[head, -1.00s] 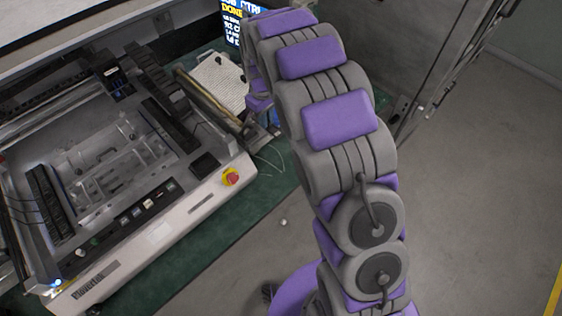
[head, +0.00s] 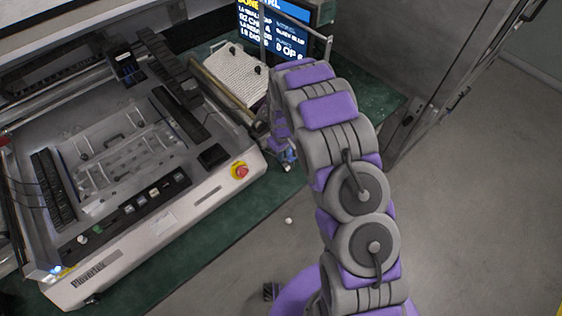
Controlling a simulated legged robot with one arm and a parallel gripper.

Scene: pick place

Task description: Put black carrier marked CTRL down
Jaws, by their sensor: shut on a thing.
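My gripper (head: 289,157) shows only in small part, at the end of my purple and grey arm, beside the right end of the machine and over the green bench top. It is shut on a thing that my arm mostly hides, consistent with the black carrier. I cannot make out the carrier's body or its CTRL mark in the head view. I cannot tell whether it touches the bench.
A large pale machine (head: 205,200) with a red stop button (head: 240,170) fills the left. A white perforated board (head: 236,76) lies behind my gripper. A lit screen (head: 297,14) stands at the back. Green bench top (head: 370,98) is bare right of my arm.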

